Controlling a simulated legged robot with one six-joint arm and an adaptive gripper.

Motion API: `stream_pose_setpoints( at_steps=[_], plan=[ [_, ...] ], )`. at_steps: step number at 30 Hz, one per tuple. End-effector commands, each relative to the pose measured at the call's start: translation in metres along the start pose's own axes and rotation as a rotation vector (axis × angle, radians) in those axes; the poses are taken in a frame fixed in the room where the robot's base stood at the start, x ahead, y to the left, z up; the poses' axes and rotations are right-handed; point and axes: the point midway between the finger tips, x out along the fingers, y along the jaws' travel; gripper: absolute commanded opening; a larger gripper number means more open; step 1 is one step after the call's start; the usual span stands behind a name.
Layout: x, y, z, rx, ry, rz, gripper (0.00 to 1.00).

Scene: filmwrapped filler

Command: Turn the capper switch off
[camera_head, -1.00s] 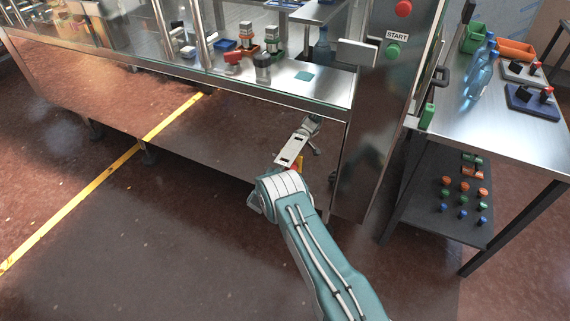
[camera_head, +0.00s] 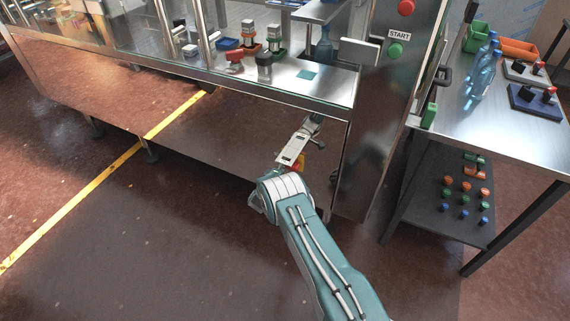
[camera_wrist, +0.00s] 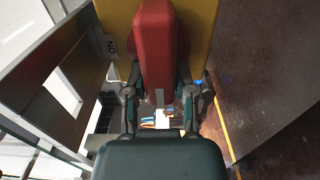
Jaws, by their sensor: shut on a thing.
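The capper switch has a red handle (camera_wrist: 156,45) on a yellow plate (camera_wrist: 196,30), seen close up in the wrist view. An "ON" label (camera_wrist: 112,46) shows upside down left of the handle. My gripper (camera_wrist: 159,90) has one finger on each side of the red handle and is shut on it. In the head view a small red and yellow patch (camera_head: 298,165) shows just past my arm's elbow, beside a pale plate with dark slots (camera_head: 292,150). The handle's exact angle is hard to tell.
The steel machine table (camera_head: 285,98) stands close above the switch, with a control post (camera_head: 385,110) on its right. A side table (camera_head: 510,130) with bottles and bins is further right. A slotted panel (camera_wrist: 60,75) lies close left of my gripper. Floor is open at left.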

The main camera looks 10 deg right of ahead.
Motion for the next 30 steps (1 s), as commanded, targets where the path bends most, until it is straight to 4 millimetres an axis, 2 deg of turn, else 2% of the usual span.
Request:
stream_pose_setpoints(
  at_steps=[10,11,12,13,24,26,30],
  plan=[
    [-0.003,-0.004,-0.002,-0.008,0.008,-0.008,0.0],
    [-0.003,-0.004,-0.002,-0.008,0.008,-0.009,0.47],
    [-0.003,-0.004,-0.001,-0.008,0.008,-0.009,0.65],
    [-0.003,-0.004,-0.001,-0.008,0.007,-0.009,0.69],
    [-0.002,-0.002,0.001,-0.005,0.002,-0.004,0.69],
    [-0.006,-0.001,0.0,-0.005,0.002,-0.004,0.69],
    [-0.025,-0.002,-0.001,-0.007,0.004,-0.004,0.69]
  ],
)
